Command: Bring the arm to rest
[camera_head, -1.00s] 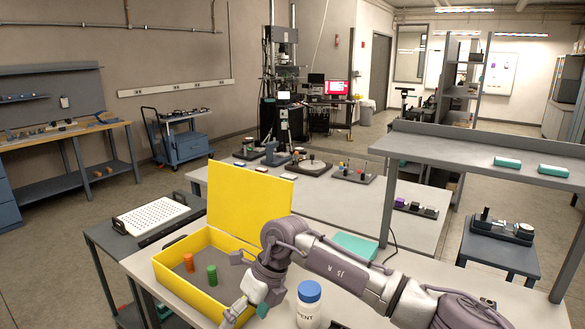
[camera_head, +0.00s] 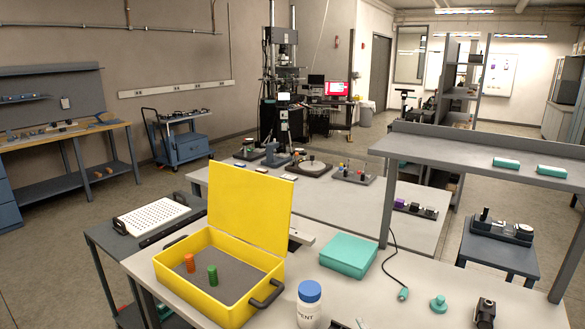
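No arm and no gripper of mine shows in the head view now. A yellow case (camera_head: 172,276) with its lid (camera_head: 248,205) raised stands on the near light-topped bench (camera_head: 375,300). Inside it, on the grey floor, an orange ribbed cylinder (camera_head: 190,263) and a green ribbed cylinder (camera_head: 212,275) stand upright and apart. The case's dark handle (camera_head: 266,296) is on its front right side.
On the bench are a white bottle with a blue cap (camera_head: 309,303), a teal box (camera_head: 348,254), a cable (camera_head: 392,262), a teal knob-like part (camera_head: 438,304) and a small black device (camera_head: 484,313). A grey shelf (camera_head: 480,160) rises at the right. Bare bench lies between them.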

